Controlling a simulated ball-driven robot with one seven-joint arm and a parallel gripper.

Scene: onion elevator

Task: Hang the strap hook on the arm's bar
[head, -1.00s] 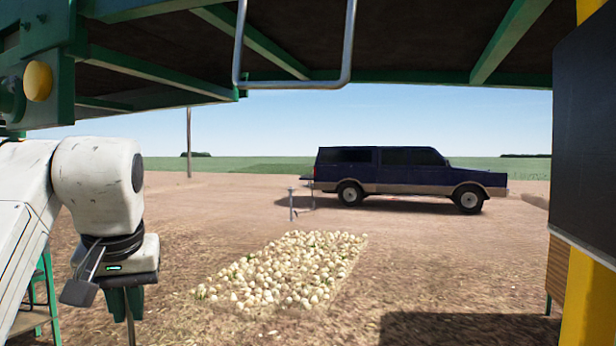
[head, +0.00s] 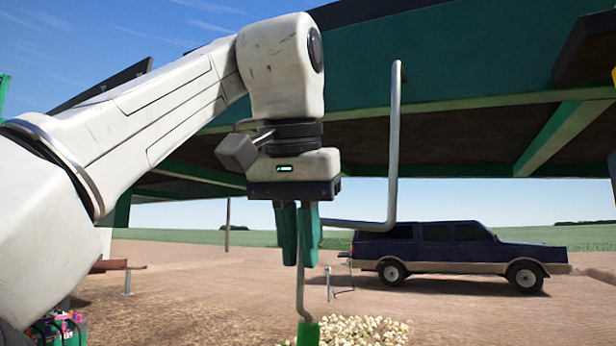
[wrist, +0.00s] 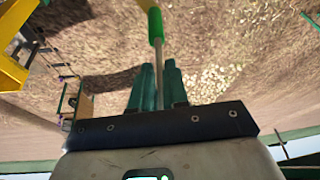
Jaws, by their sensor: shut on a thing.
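My gripper (head: 297,262) is in the middle of the head view, pointing down. Its two green fingers are shut on the strap hook (head: 300,290), a thin grey metal rod with a green end (head: 308,333) at the bottom. The hook's upper part is hidden between the fingers. The bar (head: 393,140) is a bent grey metal rod hanging from the green structure. Its lower stretch runs left behind the fingers, so I cannot tell whether hook and bar touch. In the wrist view the rod (wrist: 158,52) extends from the fingers to its green end (wrist: 155,22).
The green elevator structure (head: 470,75) spans overhead, close above and right of my gripper. An onion pile (head: 370,331) lies on the ground behind. A dark blue vehicle (head: 440,250) is parked farther off. The ground between is mostly open.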

